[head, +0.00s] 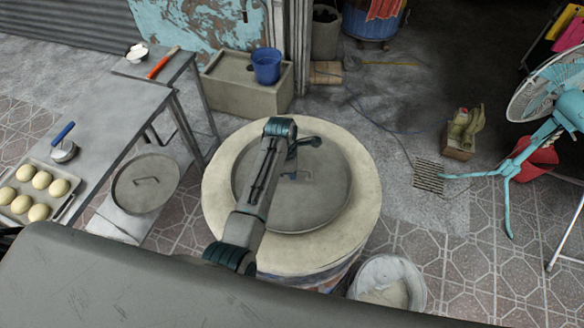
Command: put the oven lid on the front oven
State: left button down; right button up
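The front oven (365,190) is a round barrel with a wide pale rim, standing in the middle of the head view. A dark grey round lid (325,208) lies over its mouth, inside the rim. I cannot tell whether it rests fully or sits slightly above. A small handle shows near the lid's middle. My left arm reaches over the lid from below left and bends at the top. Its gripper (292,176) is near the handle, small and partly hidden by the arm, so its grip is unclear. My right gripper is not in view.
Another round lid with a handle (146,183) lies on a low stand at left. Beside it is a grey table (110,110) with a bun tray (62,215). A pale bucket (392,283) stands at the oven's lower right. A blue fan (540,130) stands far right.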

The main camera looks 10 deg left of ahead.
pick_arm(q)
jog(key=shift+f, duration=0.3)
jog(key=c, duration=1.5)
grip_release()
jog(key=shift+f, duration=0.1)
jog(key=shift+a+r, duration=0.15)
jog(key=shift+r, duration=0.35)
jog(key=r+b, duration=0.1)
jog(key=r, duration=0.2)
jog(key=a+r+b, duration=0.1)
jog(key=r, duration=0.2)
jog(key=r+b, duration=0.2)
jog(key=r, duration=0.2)
jog(key=shift+s+a+r, duration=0.1)
jog(key=shift+a, duration=0.1)
jog(key=shift+s+r, duration=0.1)
jog(key=shift+r, duration=0.35)
jog(key=shift+f, duration=0.1)
